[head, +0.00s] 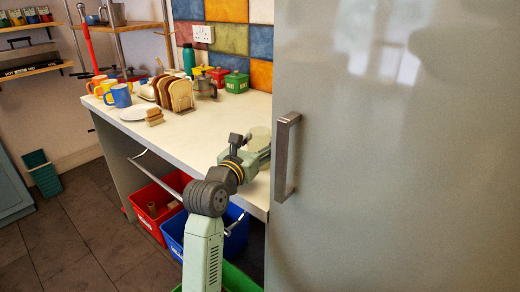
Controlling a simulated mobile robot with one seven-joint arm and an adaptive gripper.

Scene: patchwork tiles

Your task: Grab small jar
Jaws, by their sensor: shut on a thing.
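My arm reaches up from the bottom of the head view and bends right over the counter. Its far end passes behind the edge of the large grey door, so I do not see my gripper's fingertips or anything between them. I cannot make out which thing is the small jar. On the counter at the back stand a red lidded container (218,76) and a green lidded container (236,83), both well away from my arm.
The grey door with its handle (286,157) fills the right side. The white counter (185,135) holds mugs, a plate, a toast rack (176,95) and a moka pot (205,86). Red (152,222) and blue (174,236) bins stand below. The counter's front middle is clear.

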